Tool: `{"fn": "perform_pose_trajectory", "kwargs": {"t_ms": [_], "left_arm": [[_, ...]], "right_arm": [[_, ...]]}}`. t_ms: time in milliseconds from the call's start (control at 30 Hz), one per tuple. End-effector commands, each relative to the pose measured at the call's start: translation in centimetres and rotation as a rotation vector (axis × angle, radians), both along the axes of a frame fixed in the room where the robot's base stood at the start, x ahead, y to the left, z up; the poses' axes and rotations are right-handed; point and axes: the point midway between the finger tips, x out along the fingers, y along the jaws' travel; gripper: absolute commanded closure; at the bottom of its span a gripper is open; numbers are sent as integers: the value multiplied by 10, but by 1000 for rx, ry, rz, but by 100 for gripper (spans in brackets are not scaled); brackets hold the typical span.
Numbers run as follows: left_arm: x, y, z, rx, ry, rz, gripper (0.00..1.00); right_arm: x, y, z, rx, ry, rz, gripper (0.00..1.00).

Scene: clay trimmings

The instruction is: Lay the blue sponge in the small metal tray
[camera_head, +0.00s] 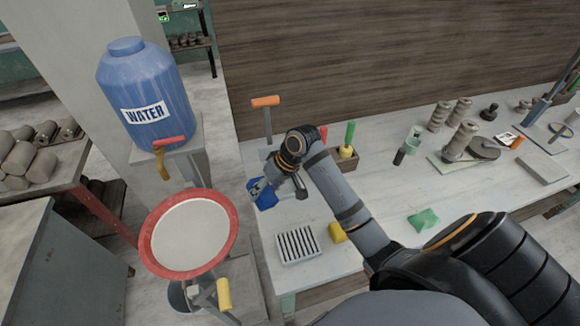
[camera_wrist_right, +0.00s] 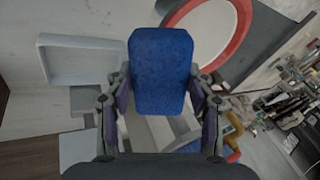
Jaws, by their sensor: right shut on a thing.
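The blue sponge (camera_head: 264,200) is held by my right gripper (camera_head: 276,188), near the left edge of the worktable. In the right wrist view the sponge (camera_wrist_right: 160,70) is a rounded block between the two fingers, and my right gripper (camera_wrist_right: 160,106) is shut on it. A small pale grey tray (camera_head: 278,256) with dark slats lies on the table, below and right of the sponge in the head view. In the wrist view a shallow, empty-looking grey tray (camera_wrist_right: 44,60) lies left of the sponge; I cannot tell whether it is the same one. My left gripper is not in view.
A red-rimmed round sieve (camera_head: 232,235) stands left of the table, below a blue water barrel (camera_head: 145,85). A yellow block (camera_head: 337,233) and green cloth-like piece (camera_head: 423,220) lie on the table (camera_head: 380,205). Clay pieces and tools occupy its right side.

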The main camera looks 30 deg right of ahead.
Motion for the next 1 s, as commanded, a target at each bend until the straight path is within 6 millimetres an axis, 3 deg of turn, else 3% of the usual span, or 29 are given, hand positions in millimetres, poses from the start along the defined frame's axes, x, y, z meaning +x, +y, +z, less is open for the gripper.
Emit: {"fn": "perform_pose_trajectory", "kwargs": {"t_ms": [167,300,500,700,1000], "left_arm": [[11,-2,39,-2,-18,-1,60],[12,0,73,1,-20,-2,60],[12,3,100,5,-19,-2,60],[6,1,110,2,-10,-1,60],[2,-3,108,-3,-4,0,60]], "right_arm": [[33,-26,4,-94,49,209,72],[56,-52,-6,-243,71,550,72],[64,-73,-21,-418,24,956,72],[65,-81,-27,-504,-28,1164,72],[66,-83,-31,-522,-44,1208,72]]}}
